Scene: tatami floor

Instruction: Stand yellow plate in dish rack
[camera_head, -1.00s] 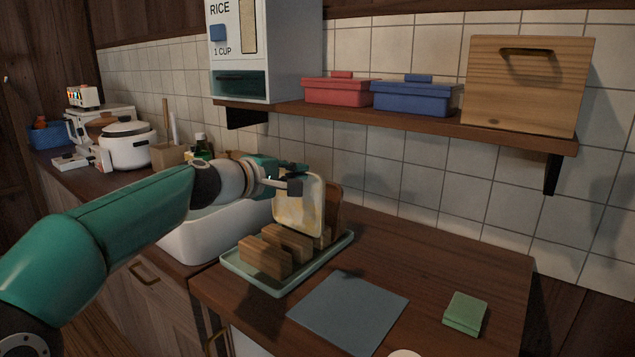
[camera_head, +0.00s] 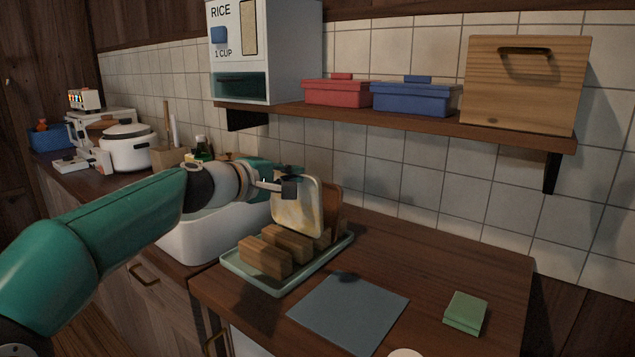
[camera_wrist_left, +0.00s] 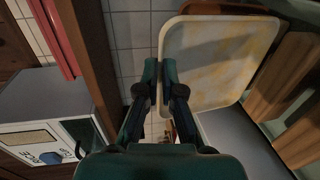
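The yellow plate (camera_head: 298,212) is squarish and cream with yellow patches and a pale rim. It stands nearly upright in the dish rack, a pale green tray (camera_head: 262,286) with wooden blocks. My left gripper (camera_head: 292,187) is at the yellow plate's upper left edge. In the left wrist view, the two dark fingertips (camera_wrist_left: 160,70) are close together, with the edge of the yellow plate (camera_wrist_left: 215,60) between them. My right gripper is not in view.
A blue-grey mat (camera_head: 348,312) and a green sponge (camera_head: 465,312) lie on the counter right of the rack. A white basin (camera_head: 195,238) stands behind left. Above, a shelf (camera_head: 400,118) holds a rice box, red and blue boxes and a wooden box.

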